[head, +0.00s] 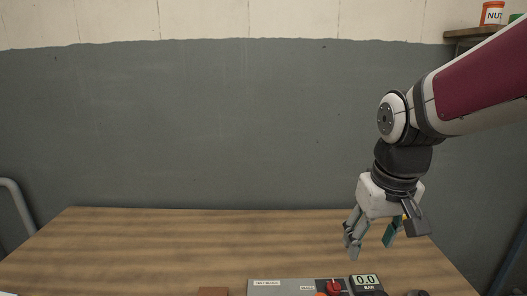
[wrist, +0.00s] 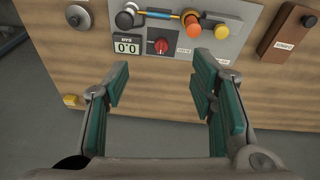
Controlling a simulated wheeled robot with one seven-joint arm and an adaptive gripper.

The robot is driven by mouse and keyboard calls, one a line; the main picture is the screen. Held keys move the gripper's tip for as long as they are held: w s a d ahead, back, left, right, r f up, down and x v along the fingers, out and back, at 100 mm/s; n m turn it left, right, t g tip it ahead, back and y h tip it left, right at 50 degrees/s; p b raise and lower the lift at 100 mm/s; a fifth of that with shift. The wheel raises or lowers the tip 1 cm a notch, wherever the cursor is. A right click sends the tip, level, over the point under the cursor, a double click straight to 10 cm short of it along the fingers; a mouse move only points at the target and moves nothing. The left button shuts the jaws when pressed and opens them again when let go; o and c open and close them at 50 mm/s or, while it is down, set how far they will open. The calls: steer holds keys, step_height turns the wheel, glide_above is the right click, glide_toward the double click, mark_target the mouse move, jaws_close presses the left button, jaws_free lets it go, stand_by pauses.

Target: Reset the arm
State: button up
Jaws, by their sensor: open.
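My gripper (head: 369,237) hangs from my arm over the right part of the wooden table, pointing down, open and empty. In the wrist view its two green-padded fingers (wrist: 163,103) stand wide apart with nothing between them. The fingers do not appear to touch the panel. In the head view the panel (head: 268,289) shows only at the bottom edge, cut off.
The wooden table (head: 150,240) is bare across its left and middle. A wooden block with a black knob (wrist: 288,32) is beside the panel. A shelf (head: 470,32) with an orange can (head: 492,14) is at the upper right, behind my arm. A grey wall stands behind the table.

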steer(key=s+r+m+t, duration=0.1)
steer(key=s+r+t, duration=0.1)
steer(key=s, duration=1.2)
steer(key=shift+s+r+t, duration=0.25)
steer(key=shift+r+t, duration=0.05)
steer(key=shift+r, duration=0.25)
